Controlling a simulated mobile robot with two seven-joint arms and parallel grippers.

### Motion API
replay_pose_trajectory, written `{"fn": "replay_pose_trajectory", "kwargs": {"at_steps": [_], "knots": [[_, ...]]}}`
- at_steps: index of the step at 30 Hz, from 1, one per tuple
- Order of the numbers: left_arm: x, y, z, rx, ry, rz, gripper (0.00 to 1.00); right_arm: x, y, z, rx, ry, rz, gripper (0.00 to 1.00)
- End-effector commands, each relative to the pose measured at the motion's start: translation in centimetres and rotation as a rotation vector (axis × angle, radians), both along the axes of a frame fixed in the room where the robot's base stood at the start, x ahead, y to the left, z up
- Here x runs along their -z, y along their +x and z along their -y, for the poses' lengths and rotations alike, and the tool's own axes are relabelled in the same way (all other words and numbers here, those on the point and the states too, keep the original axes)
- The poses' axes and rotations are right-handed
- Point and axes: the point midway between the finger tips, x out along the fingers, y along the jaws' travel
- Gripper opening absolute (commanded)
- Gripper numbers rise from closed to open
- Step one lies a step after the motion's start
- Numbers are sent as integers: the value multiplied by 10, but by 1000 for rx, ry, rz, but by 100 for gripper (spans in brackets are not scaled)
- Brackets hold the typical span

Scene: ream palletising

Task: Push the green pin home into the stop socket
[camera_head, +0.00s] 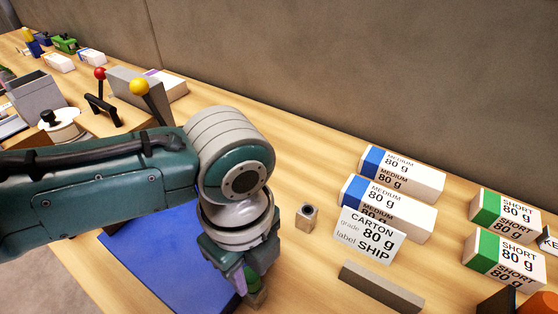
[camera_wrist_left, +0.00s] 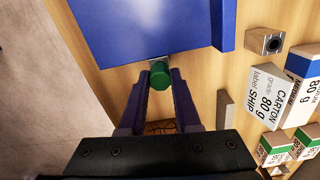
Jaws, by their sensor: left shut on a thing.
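The green pin (camera_wrist_left: 159,76) shows in the left wrist view between the fingertips of my left gripper (camera_wrist_left: 160,84). The gripper is shut on it. A small grey block (camera_wrist_left: 184,58) shows just behind the pin, at the edge of the blue board (camera_wrist_left: 140,25); it may be the stop socket. How deep the pin sits there I cannot tell. In the head view my left gripper (camera_head: 252,290) points down beside the right edge of the blue board (camera_head: 165,255), and the wrist hides part of it. My right gripper is in neither view.
A small block with a round hole (camera_head: 306,217) stands right of my gripper. Beyond it are a carton label sign (camera_head: 371,238), a grey bar (camera_head: 380,288), blue-ended reams (camera_head: 402,174) and green-ended reams (camera_head: 505,212). Levers with red and yellow knobs (camera_head: 139,87) stand at the left.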

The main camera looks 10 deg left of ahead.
Motion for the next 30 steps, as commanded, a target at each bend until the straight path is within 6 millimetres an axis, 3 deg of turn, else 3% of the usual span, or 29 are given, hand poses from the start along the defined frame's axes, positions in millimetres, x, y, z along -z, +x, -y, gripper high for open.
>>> {"fn": "replay_pose_trajectory", "kwargs": {"at_steps": [12,13,21,30], "knots": [[12,0,0,0,0,0,0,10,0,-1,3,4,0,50],[10,0,0,0,0,0,35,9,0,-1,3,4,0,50],[10,0,0,0,0,0,65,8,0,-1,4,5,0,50],[7,0,0,0,0,0,66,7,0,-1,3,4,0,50]]}}
